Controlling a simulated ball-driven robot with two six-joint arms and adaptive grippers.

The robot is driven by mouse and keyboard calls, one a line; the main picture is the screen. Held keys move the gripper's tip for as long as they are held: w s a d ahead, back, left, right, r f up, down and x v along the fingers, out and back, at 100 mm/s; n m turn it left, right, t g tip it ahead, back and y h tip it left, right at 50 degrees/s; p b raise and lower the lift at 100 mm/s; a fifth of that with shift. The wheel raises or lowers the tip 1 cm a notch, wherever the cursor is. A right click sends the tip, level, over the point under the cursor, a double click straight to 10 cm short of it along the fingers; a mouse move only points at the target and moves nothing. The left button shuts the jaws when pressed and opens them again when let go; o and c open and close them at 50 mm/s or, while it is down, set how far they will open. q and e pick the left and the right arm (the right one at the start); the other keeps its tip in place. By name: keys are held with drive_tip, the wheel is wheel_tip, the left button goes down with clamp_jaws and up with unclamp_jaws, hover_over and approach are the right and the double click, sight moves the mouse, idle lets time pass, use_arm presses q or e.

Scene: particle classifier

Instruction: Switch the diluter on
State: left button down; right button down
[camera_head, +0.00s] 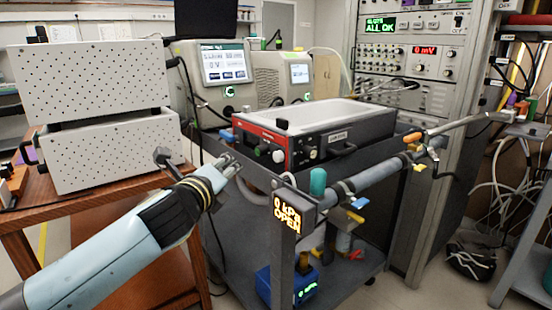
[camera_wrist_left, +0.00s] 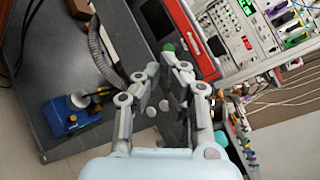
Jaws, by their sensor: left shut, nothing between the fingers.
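A low instrument with a black and red front (camera_head: 310,147) and a pale top sits on the grey cart; I take it to be the diluter. Its front has knobs, a small display and a small green round part (camera_head: 257,151). In the left wrist view its red edge (camera_wrist_left: 205,66) and a green round part (camera_wrist_left: 168,47) show just beyond the fingertips. My left gripper (camera_head: 231,163) is shut and empty, in front of the panel's left end. I cannot tell whether it touches the panel. My right gripper is not in view.
A post with a lit display (camera_head: 287,214) and a pipe with coloured valves (camera_head: 378,170) stand in front of the instrument. Perforated white boxes (camera_head: 95,80) are on the wooden table at left. A blue pump (camera_head: 287,285) sits on the lower shelf.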

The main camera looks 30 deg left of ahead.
sight(278, 157)
use_arm(q)
drive_tip(key=w+d, duration=0.3)
drive_tip(key=w, duration=0.4)
drive_tip(key=shift+w, duration=0.15)
idle(1.3)
drive_tip(key=shift+w+d, duration=0.2)
drive_tip(key=shift+w, duration=0.15)
drive_tip(key=shift+w+d, duration=0.3)
drive_tip(key=shift+w, duration=0.5)
idle(1.0)
drive_tip(key=shift+s, duration=0.1)
drive_tip(key=shift+s+a+p, duration=0.15)
drive_tip(key=shift+s+a, duration=0.1)
drive_tip(key=shift+s, duration=0.3)
drive_tip(key=shift+s+a+p, duration=0.15)
drive_tip(key=shift+s+a, duration=0.05)
drive_tip(key=shift+s, duration=0.35)
